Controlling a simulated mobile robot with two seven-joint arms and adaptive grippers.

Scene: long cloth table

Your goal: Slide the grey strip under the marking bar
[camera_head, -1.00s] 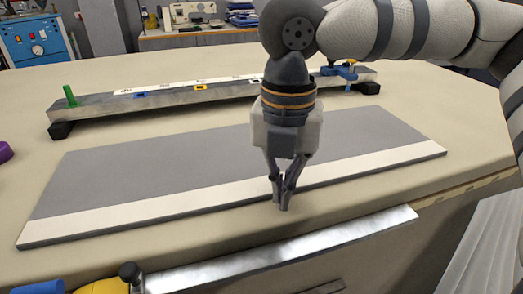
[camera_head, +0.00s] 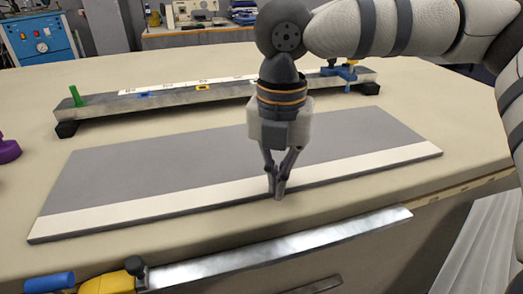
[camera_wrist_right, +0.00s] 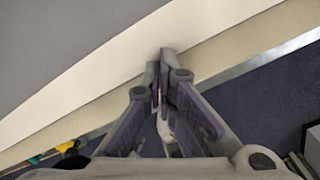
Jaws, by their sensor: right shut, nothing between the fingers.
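The grey strip (camera_head: 190,165) is a wide flat panel with a white band along its near edge, lying on the cloth table. The marking bar (camera_head: 222,92) is a long metal bar on black feet behind it, with a paper scale and coloured markers. The strip lies in front of the bar, with table cloth visible between them. My right gripper (camera_head: 277,194) is shut and empty, pointing down at the strip's near edge. In the wrist view its fingertips (camera_wrist_right: 163,55) overlap the edge of the white band (camera_wrist_right: 110,65); contact is unclear. My left gripper is out of view.
A metal rail (camera_head: 280,247) runs along the table's front edge, with a yellow part (camera_head: 106,284) and a blue handle (camera_head: 50,282) at its left. A green peg (camera_head: 76,96) stands at the bar's left end. A purple object (camera_head: 8,150) sits at the left edge.

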